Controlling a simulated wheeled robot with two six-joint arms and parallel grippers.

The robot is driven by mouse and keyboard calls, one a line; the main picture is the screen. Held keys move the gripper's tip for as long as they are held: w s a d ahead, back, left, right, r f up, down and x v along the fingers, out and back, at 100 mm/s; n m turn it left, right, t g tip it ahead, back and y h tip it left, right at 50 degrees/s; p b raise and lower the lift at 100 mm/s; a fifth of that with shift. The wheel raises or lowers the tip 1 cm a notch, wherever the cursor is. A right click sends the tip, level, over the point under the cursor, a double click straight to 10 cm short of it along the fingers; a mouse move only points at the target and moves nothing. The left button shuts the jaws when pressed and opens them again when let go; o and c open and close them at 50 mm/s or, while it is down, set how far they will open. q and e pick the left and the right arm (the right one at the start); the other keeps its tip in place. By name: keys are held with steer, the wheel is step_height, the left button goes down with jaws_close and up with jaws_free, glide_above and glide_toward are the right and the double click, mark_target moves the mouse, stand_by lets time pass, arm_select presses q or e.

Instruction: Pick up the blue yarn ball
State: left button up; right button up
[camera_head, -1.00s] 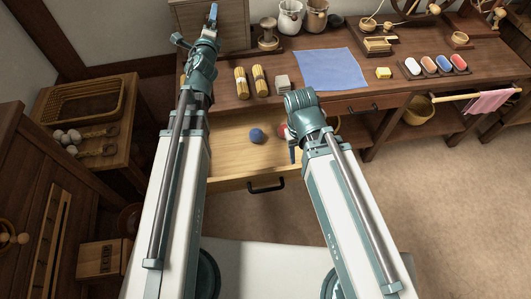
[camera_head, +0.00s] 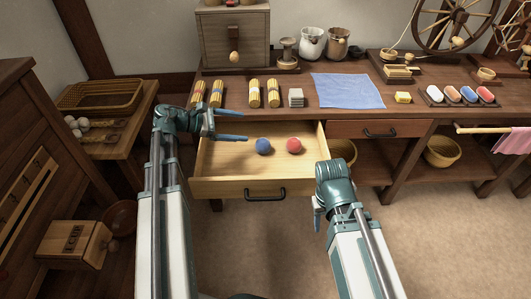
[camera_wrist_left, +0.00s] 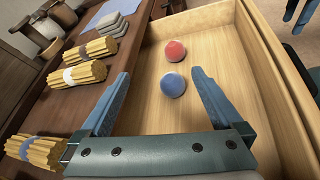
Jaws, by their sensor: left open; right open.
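A blue yarn ball (camera_head: 263,146) lies in the open wooden drawer (camera_head: 217,186), to the left of a red yarn ball (camera_head: 294,145). My left gripper (camera_head: 240,125) is open and empty over the drawer's left side, its fingers pointing toward the right. In the left wrist view the blue ball (camera_wrist_left: 173,85) shows beyond the fingertips of the left gripper (camera_wrist_left: 160,78), in line with the gap between them, and the red ball (camera_wrist_left: 175,51) lies farther on. My right gripper (camera_head: 316,222) is open, in front of the drawer's right side, its fingers mostly hidden by its wrist.
The worktable top behind the drawer holds several yellow bundles (camera_head: 273,93), grey blocks (camera_head: 296,97) and a blue cloth (camera_head: 347,91). A side table with a basket (camera_head: 100,95) stands at left. Floor at the right (camera_head: 430,240) is clear.

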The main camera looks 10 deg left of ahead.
arm_select(q)
steer(key=b, duration=0.9)
glide_toward(256, 145)
steer(key=x, duration=0.4)
steer(key=shift+s+a+f, duration=0.1)
steer(key=shift+f, duration=0.15)
steer(key=shift+w+d, duration=0.4)
steer(key=shift+d, duration=0.25)
steer(key=shift+w+d, duration=0.2)
steer(key=shift+d, duration=0.15)
steer(key=b+x, duration=0.1)
steer(key=x, duration=0.3)
steer(key=shift+w+d+f+b, duration=0.2)
steer(key=shift+d+b, duration=0.1)
steer(key=shift+b, duration=0.1)
steer(key=shift+d, duration=0.1)
steer(key=c, duration=1.3)
steer(key=shift+c, duration=0.2)
steer(key=shift+r, duration=0.1)
step_height(256, 145, up, 10)
steer(key=p, duration=1)
